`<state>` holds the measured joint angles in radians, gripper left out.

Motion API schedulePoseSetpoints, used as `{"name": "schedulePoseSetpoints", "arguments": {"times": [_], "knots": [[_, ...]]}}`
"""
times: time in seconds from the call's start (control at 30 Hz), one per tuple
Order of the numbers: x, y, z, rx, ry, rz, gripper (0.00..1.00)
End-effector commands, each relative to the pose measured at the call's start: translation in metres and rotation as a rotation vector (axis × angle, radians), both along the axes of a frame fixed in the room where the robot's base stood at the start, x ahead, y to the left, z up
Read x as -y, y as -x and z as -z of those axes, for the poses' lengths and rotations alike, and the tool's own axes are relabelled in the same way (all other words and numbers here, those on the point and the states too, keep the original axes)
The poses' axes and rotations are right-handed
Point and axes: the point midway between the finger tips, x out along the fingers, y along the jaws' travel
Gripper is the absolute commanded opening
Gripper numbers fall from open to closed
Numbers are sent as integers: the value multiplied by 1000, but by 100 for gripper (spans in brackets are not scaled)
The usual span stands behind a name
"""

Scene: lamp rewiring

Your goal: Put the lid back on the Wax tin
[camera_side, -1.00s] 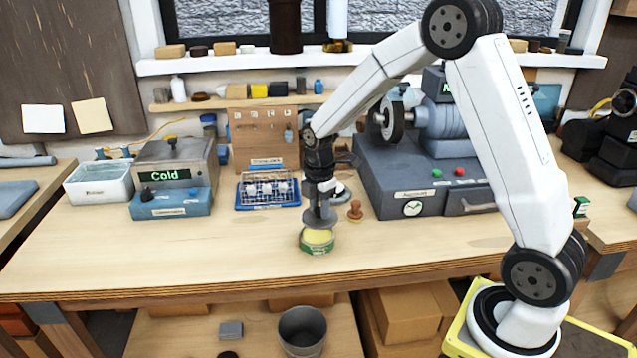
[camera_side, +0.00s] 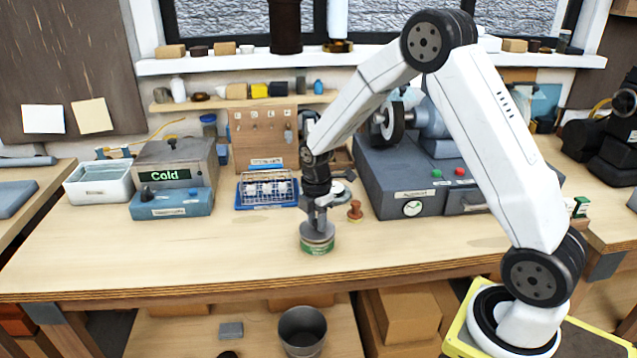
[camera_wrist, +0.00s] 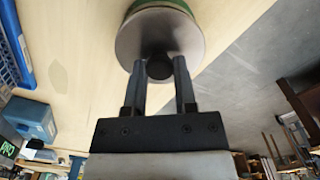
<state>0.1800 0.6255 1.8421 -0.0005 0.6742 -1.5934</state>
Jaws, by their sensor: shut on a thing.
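The Wax tin (camera_side: 317,248) is a low round green tin standing on the bench near its front edge. Its grey round lid (camera_side: 316,238) covers the top of the tin, and the yellow wax is hidden. In the wrist view the lid (camera_wrist: 148,38) shows as a grey disc with a dark knob (camera_wrist: 159,68), and a strip of the green tin (camera_wrist: 165,3) shows past its far edge. My gripper (camera_wrist: 160,72) is shut on the knob. In the side view my gripper (camera_side: 319,222) is directly above the tin. I cannot tell whether the lid is fully seated.
A brown stamp-like object (camera_side: 355,210) stands close behind the tin to the right. A blue tray with a wire rack (camera_side: 267,190) and a box reading Cold (camera_side: 172,180) stand to the left. A grey machine (camera_side: 410,190) stands back right. The bench front is clear.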

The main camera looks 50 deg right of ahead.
Motion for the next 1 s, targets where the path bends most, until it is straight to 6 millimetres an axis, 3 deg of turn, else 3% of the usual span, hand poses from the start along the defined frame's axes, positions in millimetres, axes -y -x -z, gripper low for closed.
{"name": "schedulePoseSetpoints", "arguments": {"times": [0.57, 0.6, 0.7, 1.0], "knots": [[0, 0, 10, 1, 0, 0, 0], [0, 0, 10, 1, 0, 0, 44], [0, 0, 10, 1, 0, 0, 70], [0, 0, 9, 1, 0, 0, 70]]}}
